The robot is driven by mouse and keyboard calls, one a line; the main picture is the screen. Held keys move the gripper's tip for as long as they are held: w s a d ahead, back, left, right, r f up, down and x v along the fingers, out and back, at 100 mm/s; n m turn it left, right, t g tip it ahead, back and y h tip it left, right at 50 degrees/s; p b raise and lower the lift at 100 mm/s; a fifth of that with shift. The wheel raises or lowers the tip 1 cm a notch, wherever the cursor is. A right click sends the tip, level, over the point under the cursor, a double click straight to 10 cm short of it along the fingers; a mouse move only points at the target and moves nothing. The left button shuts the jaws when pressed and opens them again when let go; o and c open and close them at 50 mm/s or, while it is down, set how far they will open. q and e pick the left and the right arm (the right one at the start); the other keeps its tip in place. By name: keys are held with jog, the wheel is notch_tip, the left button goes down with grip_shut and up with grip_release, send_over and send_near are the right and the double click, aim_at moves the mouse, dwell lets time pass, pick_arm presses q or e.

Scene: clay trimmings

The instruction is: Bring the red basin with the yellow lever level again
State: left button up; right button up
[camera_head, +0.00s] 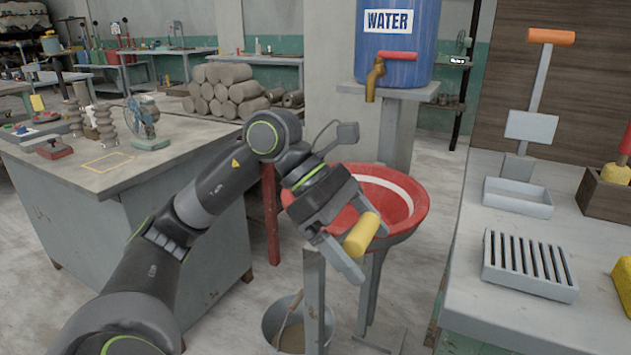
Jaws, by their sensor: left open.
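The red basin (412,212) with a white band inside hangs on a grey stand below the tap, in the middle of the view. Its rim looks tilted, lower toward the right. The yellow lever (361,234) is a short, thick cylinder at the basin's near side. My left gripper (362,243) is open, with its fingers on either side of the lever; I cannot tell whether they touch it. The gripper and wrist hide the basin's near left part. My right gripper is not in view.
A blue water barrel (398,45) with a brass tap (375,78) stands above the basin. A bucket (296,325) is on the floor below. A bench (463,250) at right holds a slotted tray (528,265); a worktable (125,180) is at left.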

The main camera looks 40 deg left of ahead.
pick_arm(q)
jog(key=v, duration=1.6)
jog(key=shift+s+r, duration=0.15)
jog(key=shift+s, duration=0.05)
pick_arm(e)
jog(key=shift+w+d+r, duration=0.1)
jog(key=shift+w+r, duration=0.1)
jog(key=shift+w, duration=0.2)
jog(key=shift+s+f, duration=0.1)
